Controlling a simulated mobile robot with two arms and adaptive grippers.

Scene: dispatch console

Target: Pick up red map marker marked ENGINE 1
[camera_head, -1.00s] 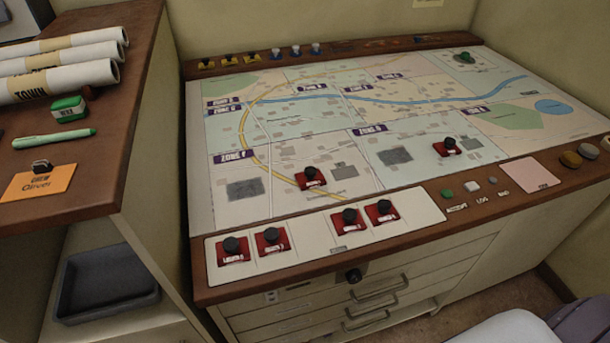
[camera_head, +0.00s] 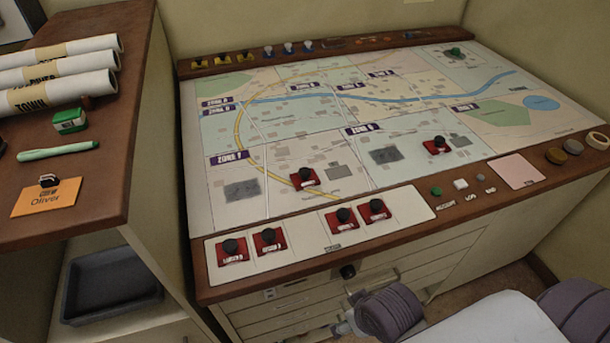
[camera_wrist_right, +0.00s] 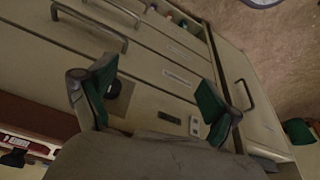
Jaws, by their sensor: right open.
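Several red map markers with black knobs are in the head view. Two stand on the map (camera_head: 322,207): one at lower centre (camera_head: 305,179) and one further right (camera_head: 437,147). The others stand on the white strip along the front: far left (camera_head: 232,252), second (camera_head: 269,241), third (camera_head: 342,220) and right (camera_head: 376,210). Their labels are too small to read, so I cannot tell which is ENGINE 1. My right gripper (camera_wrist_right: 155,92) is open and empty, facing the drawer fronts. Part of a red marker shows at lower left in the wrist view (camera_wrist_right: 14,158). My left gripper is not in view.
The console's wooden front edge (camera_head: 300,283) stands above drawers with handles (camera_wrist_right: 90,22). At left, a shelf holds rolled maps (camera_head: 60,68), a green pen (camera_head: 57,151) and an orange name card (camera_head: 47,199). Buttons (camera_head: 461,184) and a pink note (camera_head: 517,171) lie right of the strip.

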